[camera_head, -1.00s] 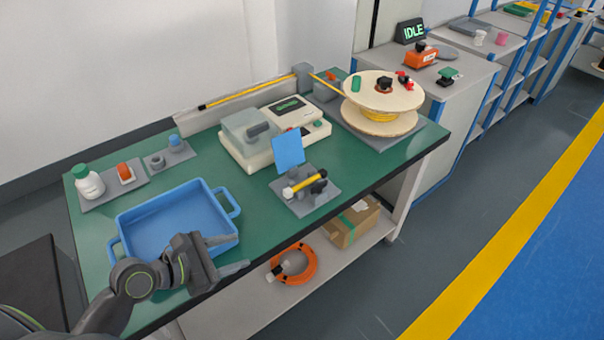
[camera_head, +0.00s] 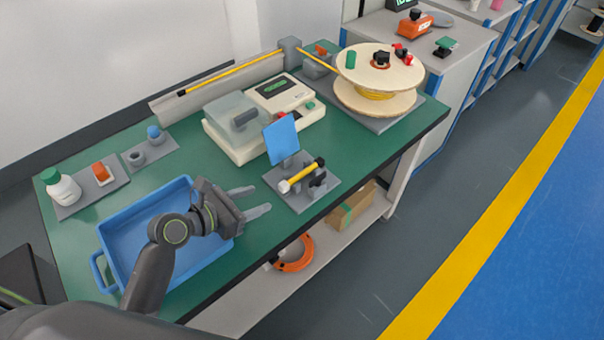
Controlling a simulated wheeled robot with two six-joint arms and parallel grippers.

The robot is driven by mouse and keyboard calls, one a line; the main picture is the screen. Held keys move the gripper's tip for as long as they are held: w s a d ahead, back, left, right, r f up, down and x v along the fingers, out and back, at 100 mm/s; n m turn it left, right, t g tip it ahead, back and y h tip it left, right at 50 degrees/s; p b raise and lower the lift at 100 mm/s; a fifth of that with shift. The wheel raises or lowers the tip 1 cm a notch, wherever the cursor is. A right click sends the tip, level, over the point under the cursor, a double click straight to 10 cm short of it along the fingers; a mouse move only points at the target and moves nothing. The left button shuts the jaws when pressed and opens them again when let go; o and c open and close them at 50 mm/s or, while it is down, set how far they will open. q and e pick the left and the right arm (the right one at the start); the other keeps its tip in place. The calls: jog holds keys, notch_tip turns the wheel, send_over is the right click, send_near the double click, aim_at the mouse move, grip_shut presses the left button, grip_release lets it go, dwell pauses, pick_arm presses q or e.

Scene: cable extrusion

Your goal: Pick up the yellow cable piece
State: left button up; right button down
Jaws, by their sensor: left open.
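A short yellow cable piece (camera_head: 301,175) with a white end and a black end rests on a small grey fixture plate (camera_head: 302,201) near the front edge of the green table. A longer yellow cable (camera_head: 235,72) runs along a grey rail at the back and leads to the wooden spool (camera_head: 377,78). My left gripper (camera_head: 262,201) is open and empty, over the right side of the blue tray. Its fingers point right, toward the fixture, and stay a short gap left of the cable piece's white end. My right gripper is not in view.
The blue tray (camera_head: 101,266) sits under my left arm. A blue panel (camera_head: 281,140) stands upright just behind the cable piece. A cream machine (camera_head: 285,92) with a clear cover is behind it. A white bottle (camera_head: 62,187) stands at left. An orange coil (camera_head: 294,254) lies on the lower shelf.

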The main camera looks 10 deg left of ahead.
aim_at(280, 187)
pick_arm(q)
jog(key=x, duration=0.3)
jog(key=shift+d, duration=0.1)
jog(key=shift+w+a+x, duration=0.1)
jog(key=shift+a+x, duration=0.05)
jog(key=shift+x, duration=1.2)
jog(key=shift+w+a+x, duration=0.1)
jog(key=shift+w+x, duration=0.05)
jog(key=shift+x, duration=1.25)
jog(key=shift+a+r, duration=0.1)
grip_shut()
